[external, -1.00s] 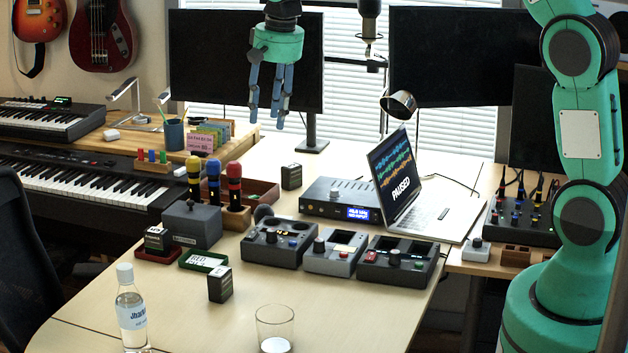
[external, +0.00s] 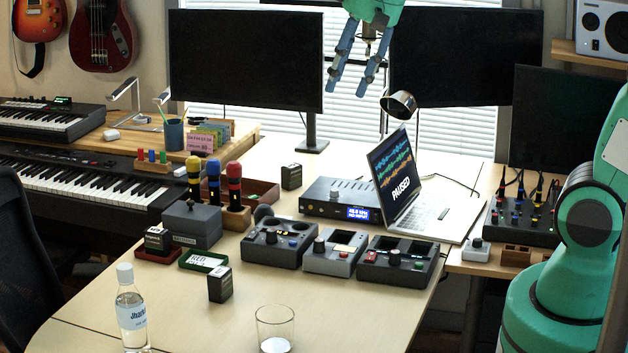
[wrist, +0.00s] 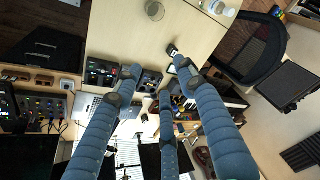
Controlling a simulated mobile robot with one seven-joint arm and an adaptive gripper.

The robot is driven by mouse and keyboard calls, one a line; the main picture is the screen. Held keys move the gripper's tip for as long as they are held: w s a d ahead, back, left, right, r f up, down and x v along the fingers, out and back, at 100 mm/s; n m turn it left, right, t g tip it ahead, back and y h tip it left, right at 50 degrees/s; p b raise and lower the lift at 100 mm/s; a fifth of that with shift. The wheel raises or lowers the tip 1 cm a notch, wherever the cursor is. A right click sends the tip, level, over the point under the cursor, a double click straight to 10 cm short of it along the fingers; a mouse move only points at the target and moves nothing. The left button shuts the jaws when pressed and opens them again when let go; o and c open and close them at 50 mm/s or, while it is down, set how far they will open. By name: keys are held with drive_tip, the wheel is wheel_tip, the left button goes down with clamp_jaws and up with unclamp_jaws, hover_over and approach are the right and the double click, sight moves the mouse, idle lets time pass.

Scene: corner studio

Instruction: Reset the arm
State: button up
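My gripper (external: 349,78) hangs at the top of the external view, in front of the gap between the two monitors and well above the desk. Its blue fingers point down and are spread apart with nothing between them. In the wrist view, my gripper (wrist: 152,85) shows three blue fingers, apart and empty, over the desk far below. My green arm stands at the right edge of the external view, and its upper part runs out of the picture.
The laptop (external: 397,185), control boxes (external: 332,247), microphones (external: 234,185), water bottle (external: 131,312) and glass (external: 275,328) stand on the desk (external: 185,300). A lamp (external: 398,103) and the monitors (external: 246,62) are near my gripper in the picture. The desk's front part has free room.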

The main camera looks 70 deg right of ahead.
drive_tip(key=s+a+f+n, duration=0.1)
drive_tip(key=s+a+n, duration=0.1)
drive_tip(key=s, duration=0.6)
drive_tip(key=s+a+f+n+t, duration=0.1)
drive_tip(key=s+a, duration=0.3)
drive_tip(key=s, duration=0.5)
drive_tip(key=shift+a+n+t+y, duration=0.3)
drive_tip(key=shift+n, duration=0.5)
